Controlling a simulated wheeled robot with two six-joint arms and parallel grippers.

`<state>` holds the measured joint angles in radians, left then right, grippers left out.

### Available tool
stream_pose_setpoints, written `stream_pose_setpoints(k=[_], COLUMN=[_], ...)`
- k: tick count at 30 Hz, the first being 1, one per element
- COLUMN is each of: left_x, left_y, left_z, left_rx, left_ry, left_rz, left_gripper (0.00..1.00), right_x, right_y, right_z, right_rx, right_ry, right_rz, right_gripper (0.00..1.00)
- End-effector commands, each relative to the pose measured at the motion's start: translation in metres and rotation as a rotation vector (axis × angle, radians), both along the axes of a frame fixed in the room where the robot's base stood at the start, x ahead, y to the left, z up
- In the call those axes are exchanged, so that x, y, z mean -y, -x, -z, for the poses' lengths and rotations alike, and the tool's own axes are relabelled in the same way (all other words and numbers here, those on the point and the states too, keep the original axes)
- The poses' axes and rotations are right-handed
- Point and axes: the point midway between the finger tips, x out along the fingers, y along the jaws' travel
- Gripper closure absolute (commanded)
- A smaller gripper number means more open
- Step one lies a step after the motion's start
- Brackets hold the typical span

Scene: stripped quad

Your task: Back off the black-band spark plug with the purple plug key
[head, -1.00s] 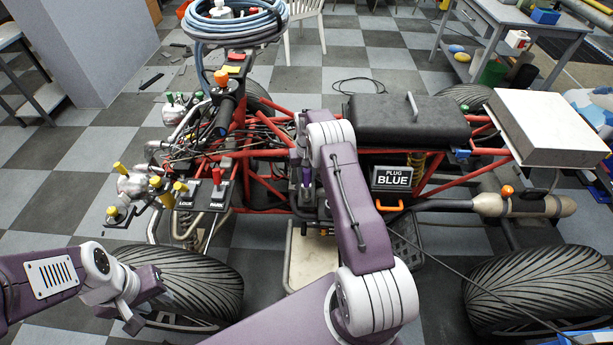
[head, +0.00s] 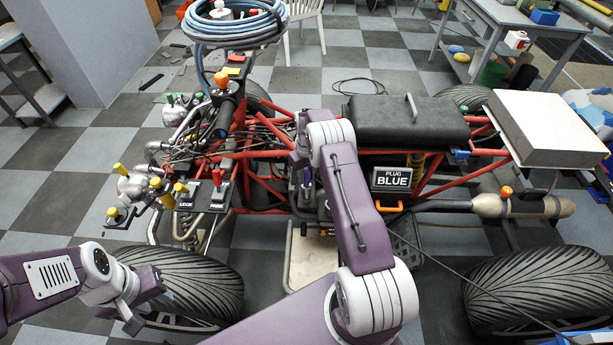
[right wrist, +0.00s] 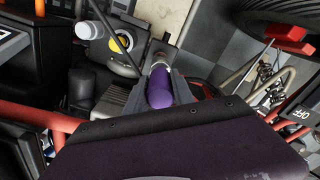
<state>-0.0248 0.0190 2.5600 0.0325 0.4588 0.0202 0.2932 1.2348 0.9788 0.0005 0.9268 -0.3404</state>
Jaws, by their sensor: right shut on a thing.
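The purple plug key (right wrist: 160,88) is held in my right gripper (right wrist: 158,90), whose fingers close on it from both sides in the right wrist view. Its silvery end points away from the wrist toward dark engine parts. In the head view only a small purple part of the key (head: 307,177) shows beside my right arm. I cannot make out the black-band spark plug; whether the key sits on a plug is hidden. My left gripper (head: 138,304) is low at the left, above the front wheel and away from the engine; its jaw gap is unclear.
The red tube frame (head: 262,180) surrounds the engine area. The black seat (head: 407,120) is behind. Yellow-capped levers (head: 165,187) stand at the left. Big tyres (head: 195,283) flank the front.

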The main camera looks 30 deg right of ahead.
Motion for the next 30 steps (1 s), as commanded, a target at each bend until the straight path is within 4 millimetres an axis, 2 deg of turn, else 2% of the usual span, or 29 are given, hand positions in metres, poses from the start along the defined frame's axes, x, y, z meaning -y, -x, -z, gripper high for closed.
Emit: stream_pose_setpoints(k=[2, 7, 18, 23, 27, 30], left_x=[0.0, 0.0, 0.0, 0.0, 0.0, 0.0], left_y=[-0.0001, 0.0, 0.0, 0.0, -0.0001, -0.0001], left_z=[-0.0063, -0.0056, -0.0061, -0.0062, -0.0063, -0.0063], left_rx=[0.0, 0.0, 0.0, 0.0, 0.0, 0.0], left_ry=[0.0, 0.0, 0.0, 0.0, 0.0, 0.0], left_rz=[0.0, 0.0, 0.0, 0.0, 0.0, 0.0], left_gripper=[0.64, 0.64, 0.64, 0.64, 0.64, 0.64], right_x=[0.0001, 0.0, -0.0004, -0.0006, -0.0007, -0.0008], right_y=[-0.0002, 0.0, -0.0002, -0.0002, -0.0004, -0.0004], right_z=[-0.0081, -0.0079, -0.0079, -0.0078, -0.0078, -0.0078], right_rx=[0.001, 0.0, 0.0, 0.0, 0.001, 0.001], right_ry=[0.0, 0.0, 0.0, 0.001, 0.0, 0.0], right_rz=[0.0, 0.02, 0.358, 0.434, 0.589, 0.618], right_gripper=[1.0, 1.0, 1.0, 1.0, 1.0, 1.0])
